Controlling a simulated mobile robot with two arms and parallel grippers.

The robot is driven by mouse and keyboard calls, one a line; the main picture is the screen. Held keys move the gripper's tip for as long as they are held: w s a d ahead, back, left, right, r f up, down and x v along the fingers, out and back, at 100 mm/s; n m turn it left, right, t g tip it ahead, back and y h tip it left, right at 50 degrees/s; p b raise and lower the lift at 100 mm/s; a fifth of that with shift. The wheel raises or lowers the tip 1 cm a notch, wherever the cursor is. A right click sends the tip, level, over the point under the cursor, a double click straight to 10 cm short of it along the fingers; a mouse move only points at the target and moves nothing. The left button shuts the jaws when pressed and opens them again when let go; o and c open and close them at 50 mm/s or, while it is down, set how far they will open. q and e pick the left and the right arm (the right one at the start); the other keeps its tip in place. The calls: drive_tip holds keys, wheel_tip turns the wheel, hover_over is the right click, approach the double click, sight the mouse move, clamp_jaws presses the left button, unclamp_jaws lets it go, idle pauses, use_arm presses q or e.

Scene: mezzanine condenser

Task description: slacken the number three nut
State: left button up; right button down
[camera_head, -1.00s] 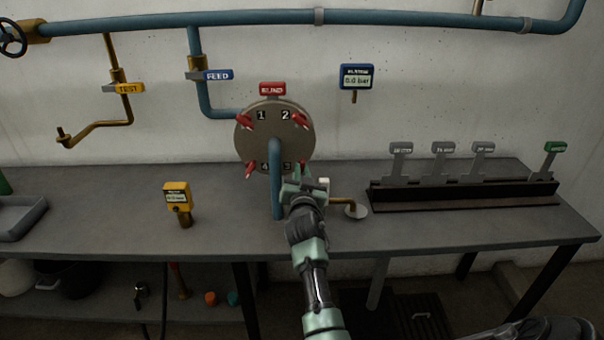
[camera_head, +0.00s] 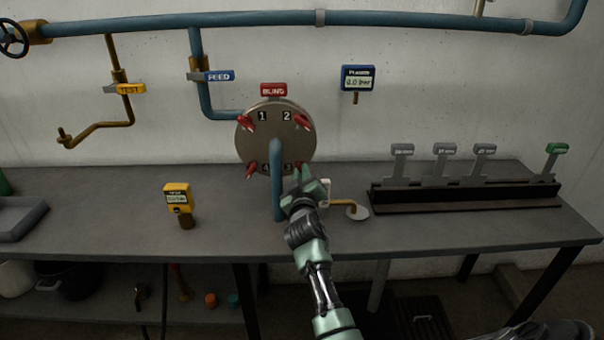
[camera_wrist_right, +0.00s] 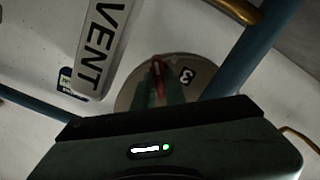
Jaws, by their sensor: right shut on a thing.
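A round grey-brown disc (camera_head: 262,150) hangs on the wall end of the blue pipework. Red wing nuts sit around it beside number plates. The number three nut (camera_wrist_right: 157,72) is at the lower right of the disc, beside the "3" plate (camera_wrist_right: 186,75) in the right wrist view. My right gripper (camera_head: 304,178) reaches up to this nut and hides most of it in the head view. In the right wrist view its green fingers (camera_wrist_right: 169,92) are closed on the red nut. My left gripper is not in view.
A blue vertical pipe (camera_head: 277,190) stands just left of my right gripper. A VENT tag (camera_wrist_right: 103,45) is close by. A yellow gauge (camera_head: 178,198) stands on the bench (camera_head: 120,220). A rack of levers (camera_head: 465,194) is at the right.

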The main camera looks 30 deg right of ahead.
drive_tip(key=shift+d+r+n, duration=0.1)
drive_tip(key=shift+r+n, duration=0.1)
drive_tip(key=shift+n, duration=0.9)
drive_tip(key=c, duration=1.6)
unclamp_jaws()
drive_tip(key=shift+o, duration=0.7)
drive_tip(key=shift+w+d+f, duration=0.1)
drive_tip(key=shift+w+f, duration=0.05)
drive_tip(key=shift+f, duration=0.1)
drive_tip(key=v, duration=0.7)
drive_tip(key=shift+s+a, duration=0.2)
drive_tip(key=shift+s, duration=0.15)
